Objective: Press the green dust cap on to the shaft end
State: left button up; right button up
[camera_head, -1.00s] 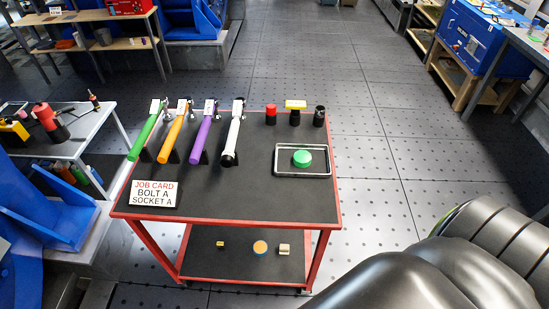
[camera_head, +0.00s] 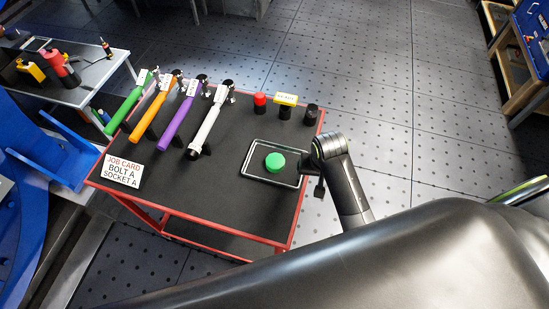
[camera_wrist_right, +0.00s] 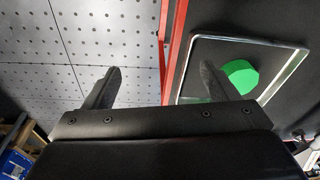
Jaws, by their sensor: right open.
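The green dust cap (camera_head: 275,161) lies in a shallow silver-rimmed tray (camera_head: 247,172) on the right side of the cart top. The cap also shows in the right wrist view (camera_wrist_right: 241,76), partly hidden by one finger. My right gripper (camera_head: 318,186) is at the tray's right edge, beside the cap and apart from it. In the right wrist view my right gripper (camera_wrist_right: 158,84) is open and empty, with one finger over the tray's side and the other over the floor. I cannot make out the shaft end. My left gripper is not in view.
On the red-edged cart (camera_head: 225,205) lie several torque wrenches, with a white one (camera_head: 208,122) nearest the tray. A job card (camera_head: 123,170) reads "BOLT A SOCKET A". The cart's front middle is clear.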

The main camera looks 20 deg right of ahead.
jog(key=w+a+r+m+g, duration=0.2)
jog(key=w+a+r+m, duration=0.1)
jog(key=w+a+r, duration=0.75)
jog(key=b, duration=0.1)
send_over(275, 160)
jog(key=f, duration=0.9)
jog(key=shift+w+a+f, duration=0.15)
jog(key=shift+a+f, duration=0.05)
jog(key=shift+f, duration=0.55)
jog(key=f, duration=0.2)
jog(key=f+p, duration=0.1)
jog(key=shift+s+d+f, duration=0.3)
jog(key=shift+f, duration=0.05)
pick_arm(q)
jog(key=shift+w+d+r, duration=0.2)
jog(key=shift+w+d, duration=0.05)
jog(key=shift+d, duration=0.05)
pick_arm(e)
jog(key=shift+f, duration=0.75)
